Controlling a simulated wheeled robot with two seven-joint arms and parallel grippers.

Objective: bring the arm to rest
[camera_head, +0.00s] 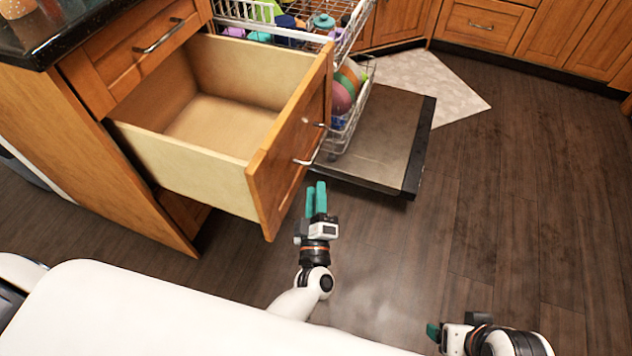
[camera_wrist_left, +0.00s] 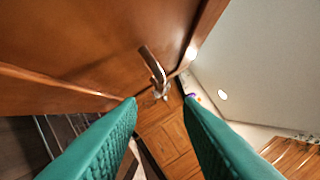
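My left gripper (camera_head: 316,188) has teal fingers pointing toward the open wooden drawer (camera_head: 195,165). It is just to the right of the drawer front (camera_head: 275,185), below the metal handle (camera_head: 312,150) in the head view, and apart from it. In the left wrist view, the two fingertips (camera_wrist_left: 161,97) stand apart with nothing held between them. The handle (camera_wrist_left: 153,65) shows beyond them on the brown drawer front (camera_wrist_left: 80,45). My right gripper (camera_head: 433,332) is at the bottom of the head view, partly hidden, with one teal finger part showing.
The drawer is pulled out and looks empty. Behind it, a dishwasher door (camera_head: 375,140) is lowered, with a loaded lower rack (camera_head: 352,110) and an upper rack (camera_head: 335,45) out. The dark wood floor (camera_head: 520,210) to the right is clear.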

